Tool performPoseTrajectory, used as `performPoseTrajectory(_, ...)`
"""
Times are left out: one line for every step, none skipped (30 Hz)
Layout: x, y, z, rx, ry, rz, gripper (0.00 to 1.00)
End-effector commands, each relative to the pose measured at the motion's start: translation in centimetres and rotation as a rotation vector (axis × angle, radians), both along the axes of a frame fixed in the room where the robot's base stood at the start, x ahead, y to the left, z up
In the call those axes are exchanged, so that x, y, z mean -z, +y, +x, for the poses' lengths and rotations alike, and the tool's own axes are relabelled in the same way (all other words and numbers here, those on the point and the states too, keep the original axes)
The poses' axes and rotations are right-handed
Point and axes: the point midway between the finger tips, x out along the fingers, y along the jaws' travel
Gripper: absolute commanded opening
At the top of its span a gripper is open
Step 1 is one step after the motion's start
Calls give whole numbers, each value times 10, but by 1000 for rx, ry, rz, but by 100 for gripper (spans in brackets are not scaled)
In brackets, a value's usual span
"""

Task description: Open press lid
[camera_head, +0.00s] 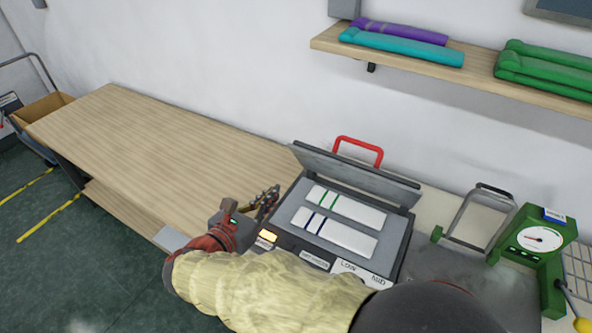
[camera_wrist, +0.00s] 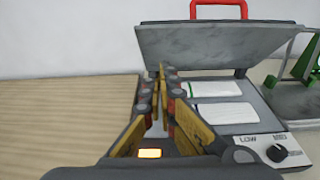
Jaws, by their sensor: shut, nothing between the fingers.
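The press (camera_head: 290,236) stands on the bench with its grey lid (camera_head: 355,172) raised and tilted up at the back. The red lid handle (camera_head: 358,141) shows above the lid's far side. The wrist view also shows the raised lid (camera_wrist: 220,46) and the red handle (camera_wrist: 218,4). Two white folded pieces with green and blue stripes lie on the press bed. My gripper (camera_head: 272,194) is at the left side of the press, apart from the handle. In the wrist view my gripper's fingers (camera_wrist: 163,72) are shut and empty, pointing forward in front of the lid's left part.
A bare wooden bench top (camera_head: 130,135) extends to the left. A green dial scale (camera_head: 538,240) and a metal frame (camera_head: 480,215) stand at the right. A wall shelf (camera_head: 450,75) above holds purple, teal and green rolls. The press front has a LOW/MID knob (camera_wrist: 277,153).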

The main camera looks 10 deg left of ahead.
Motion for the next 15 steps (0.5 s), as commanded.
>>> performPoseTrajectory(2, -2, 3, 4, 0, 3, 0)
performPoseTrajectory(3, -3, 5, 5, 0, 4, 0)
performPoseTrajectory(4, -5, 9, 6, 0, 5, 0)
performPoseTrajectory(6, -6, 13, 6, 0, 5, 0)
performPoseTrajectory(6, -8, 17, 7, 0, 5, 0)
performPoseTrajectory(8, -11, 23, 7, 0, 5, 0)
performPoseTrajectory(10, -13, 28, 7, 1, 5, 0)
performPoseTrajectory(12, -16, 33, 9, 1, 5, 0)
performPoseTrajectory(14, -19, 40, 9, 2, 4, 0)
performPoseTrajectory(16, -21, 46, 8, 2, 4, 0)
performPoseTrajectory(17, -23, 51, 9, 2, 4, 0)
performPoseTrajectory(19, -26, 58, 9, 1, 5, 0)
performPoseTrajectory(20, -28, 64, 9, 1, 5, 0)
performPoseTrajectory(22, -30, 69, 8, 1, 5, 0)
performPoseTrajectory(23, -33, 76, 9, 1, 5, 0)
